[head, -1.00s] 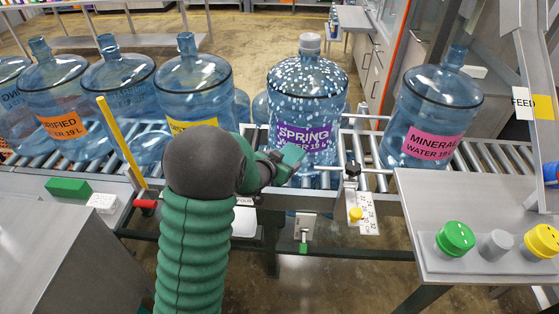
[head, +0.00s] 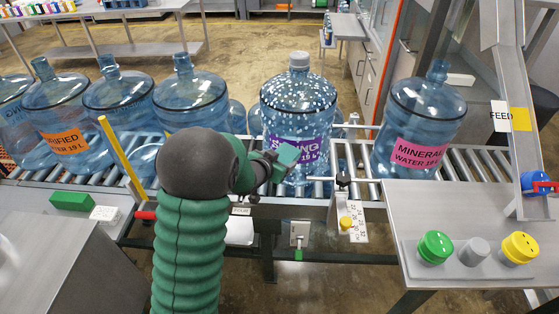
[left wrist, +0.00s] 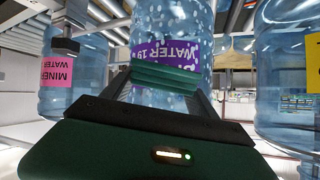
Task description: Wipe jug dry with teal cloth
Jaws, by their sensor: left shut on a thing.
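The jug (head: 299,100) with the purple SPRING label and white cap stands upright on the roller conveyor, covered with white droplets. Its droplets and label (left wrist: 170,50) also show in the left wrist view. My left gripper (head: 277,161) is in front of the jug's lower body. It is shut on a folded teal cloth (head: 288,155), also seen in the left wrist view (left wrist: 165,80). The cloth overlaps the lower left of the label; I cannot tell whether it touches the jug. My right gripper is not in view.
Several other blue jugs stand on the rollers to the left, and a MINERAL jug (head: 418,125) stands to the right. A yellow post (head: 122,155) rises at the front left. A panel with green (head: 435,247) and yellow buttons is at front right.

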